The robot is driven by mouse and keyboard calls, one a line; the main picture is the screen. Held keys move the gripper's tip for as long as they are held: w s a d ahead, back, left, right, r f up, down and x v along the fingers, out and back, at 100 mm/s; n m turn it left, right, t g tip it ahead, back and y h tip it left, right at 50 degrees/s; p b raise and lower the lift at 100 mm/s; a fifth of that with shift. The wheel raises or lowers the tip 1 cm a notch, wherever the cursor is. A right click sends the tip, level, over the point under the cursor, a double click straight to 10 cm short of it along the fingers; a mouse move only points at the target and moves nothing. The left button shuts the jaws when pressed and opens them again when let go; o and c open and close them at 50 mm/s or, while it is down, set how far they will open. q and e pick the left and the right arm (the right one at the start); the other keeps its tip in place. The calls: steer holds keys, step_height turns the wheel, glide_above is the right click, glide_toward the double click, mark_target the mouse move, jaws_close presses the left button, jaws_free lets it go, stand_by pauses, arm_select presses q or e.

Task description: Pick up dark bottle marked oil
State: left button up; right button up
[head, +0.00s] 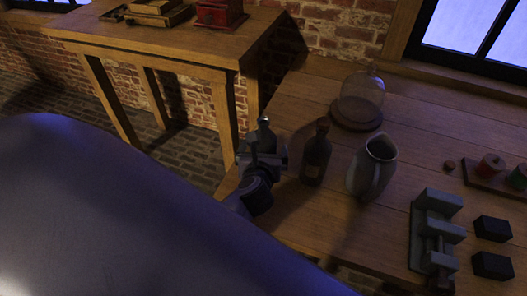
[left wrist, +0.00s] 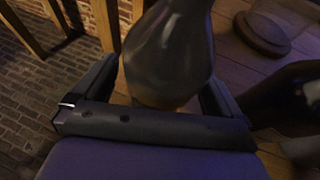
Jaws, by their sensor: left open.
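The dark bottle (head: 316,155) with a cork stopper stands upright on the right-hand wooden table, a pale label low on its side. Part of a dark bottle (left wrist: 288,97) shows at the right of the left wrist view, outside the fingers. My left gripper (head: 264,155) is open at the table's left edge, left of the dark bottle and apart from it. A greyish bottle-shaped vessel (left wrist: 168,55) stands between its fingers; its narrow top (head: 264,131) shows in the head view. Whether the fingers touch this vessel I cannot tell. My right gripper is not in view.
A grey jug (head: 373,167) stands close right of the dark bottle. A glass dome (head: 361,98) on a wooden base is behind. A grey metal clamp-like block (head: 436,225) and black blocks (head: 493,229) lie at right. Another table (head: 150,50) stands at the left.

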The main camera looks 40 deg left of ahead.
arm_select(q)
steer(key=c, duration=1.3)
steer(key=shift+r, duration=0.2)
